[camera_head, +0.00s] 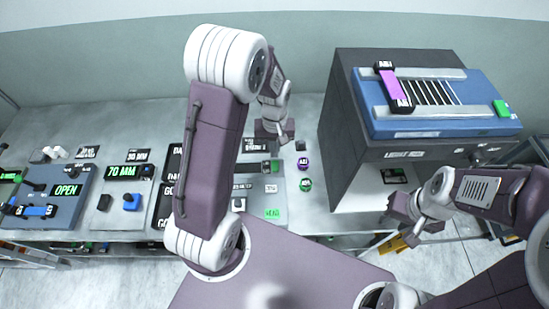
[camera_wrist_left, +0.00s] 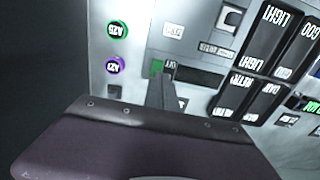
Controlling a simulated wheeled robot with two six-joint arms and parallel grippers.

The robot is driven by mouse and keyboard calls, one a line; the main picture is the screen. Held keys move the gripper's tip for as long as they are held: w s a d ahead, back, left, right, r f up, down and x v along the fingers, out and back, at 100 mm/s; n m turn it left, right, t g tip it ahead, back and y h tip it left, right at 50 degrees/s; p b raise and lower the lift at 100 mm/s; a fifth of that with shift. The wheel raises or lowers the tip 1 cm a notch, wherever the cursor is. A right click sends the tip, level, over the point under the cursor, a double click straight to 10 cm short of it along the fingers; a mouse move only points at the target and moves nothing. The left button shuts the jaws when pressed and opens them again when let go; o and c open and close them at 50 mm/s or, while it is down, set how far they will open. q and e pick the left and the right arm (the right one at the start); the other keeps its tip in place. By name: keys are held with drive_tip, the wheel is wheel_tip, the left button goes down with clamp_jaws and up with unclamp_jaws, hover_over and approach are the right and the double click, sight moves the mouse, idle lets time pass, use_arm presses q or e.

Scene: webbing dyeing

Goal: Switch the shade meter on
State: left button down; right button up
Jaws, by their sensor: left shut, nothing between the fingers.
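A pale panel, apparently the shade meter, lies on the bench beneath my left gripper (camera_head: 277,138). Its blank dark display (camera_head: 252,168) has a small green part (camera_head: 275,166) at its right end. In the left wrist view the dark display (camera_wrist_left: 198,76) and the green part (camera_wrist_left: 156,68) are beside a small black label (camera_wrist_left: 170,65). My left gripper (camera_wrist_left: 160,80) is shut and empty, its tip close to the green part; I cannot tell if they touch. My right gripper (camera_head: 402,222) hangs in front of the large grey cabinet, its jaws unclear.
A purple round tag (camera_head: 304,162) and a green one (camera_head: 306,184) lie right of the panel. Black labelled blocks (camera_head: 163,205) stand to its left. The grey cabinet (camera_head: 350,120) bounds the right side. A blue box with an OPEN display (camera_head: 66,190) is far left.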

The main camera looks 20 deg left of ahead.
use_arm(q)
wheel_tip(320, 180, up, 4)
drive_tip(key=shift+f, duration=0.1)
use_arm(e)
drive_tip(key=shift+w+a+f, duration=0.1)
drive_tip(key=shift+w+f, duration=0.05)
drive_tip(key=shift+f, duration=0.1)
use_arm(q)
drive_tip(key=shift+w+a, duration=0.1)
use_arm(e)
drive_tip(key=shift+w+a, duration=0.1)
drive_tip(key=shift+w, duration=0.05)
